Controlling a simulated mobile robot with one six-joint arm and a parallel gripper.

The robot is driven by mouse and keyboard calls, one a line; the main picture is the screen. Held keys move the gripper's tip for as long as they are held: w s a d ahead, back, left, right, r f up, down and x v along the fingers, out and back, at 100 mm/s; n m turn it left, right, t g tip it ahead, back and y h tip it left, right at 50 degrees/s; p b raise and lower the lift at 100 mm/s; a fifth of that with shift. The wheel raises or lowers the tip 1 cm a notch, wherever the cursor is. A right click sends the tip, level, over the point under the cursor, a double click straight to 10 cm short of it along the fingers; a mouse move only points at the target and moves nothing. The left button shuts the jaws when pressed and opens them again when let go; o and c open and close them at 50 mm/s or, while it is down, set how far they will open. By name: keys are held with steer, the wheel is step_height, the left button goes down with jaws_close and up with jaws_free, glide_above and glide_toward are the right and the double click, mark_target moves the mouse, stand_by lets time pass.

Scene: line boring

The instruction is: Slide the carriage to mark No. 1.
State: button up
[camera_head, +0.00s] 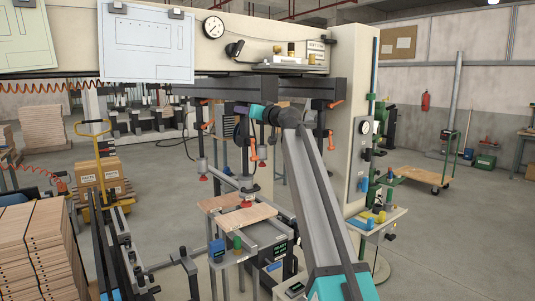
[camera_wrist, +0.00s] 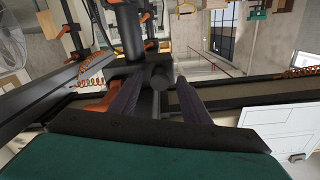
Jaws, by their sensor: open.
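In the head view, several dark boring units with orange levers hang under the long grey beam (camera_head: 175,87). One carriage (camera_head: 243,150) hangs near my gripper (camera_head: 240,108), which is at beam height and partly hidden by my wrist. The knob lies between or just beyond the fingertips; contact cannot be told. A dark upright cylinder (camera_wrist: 130,35) stands behind it. I cannot read any mark number on the beam.
A wooden board (camera_head: 245,217) lies on the stand below the units. Paper sheets (camera_head: 146,45) hang in front of the beam at left. A white machine column (camera_head: 350,100) stands right of my arm. Board stacks (camera_head: 35,250) fill the lower left; the right floor is mostly open.

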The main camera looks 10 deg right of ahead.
steer(key=shift+b+v, duration=0.5)
steer(key=shift+v, duration=2.15)
steer(key=shift+f, duration=0.15)
